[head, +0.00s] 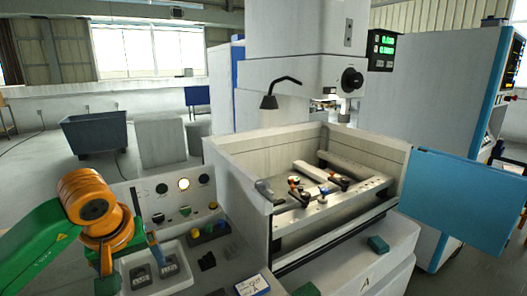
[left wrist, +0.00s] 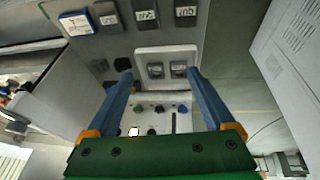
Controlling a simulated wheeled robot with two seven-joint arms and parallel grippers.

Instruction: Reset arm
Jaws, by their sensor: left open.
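My left arm, green with orange joints, comes in from the left in the head view. Its gripper (head: 134,262) hangs over the left part of the machine's control console (head: 137,195). In the left wrist view the two blue fingers of the left gripper (left wrist: 160,76) are spread wide apart with nothing between them. Beyond the fingertips is a white tray (left wrist: 148,54) holding two dark labelled blocks. My right gripper is in neither view.
The machine's open work tank (head: 235,160), with clamps and small parts inside, stands right of the console. A blue door (head: 465,200) swings out at the right. A lamp (head: 270,101) hangs above the tank. A grey bin (head: 97,133) stands on the floor behind.

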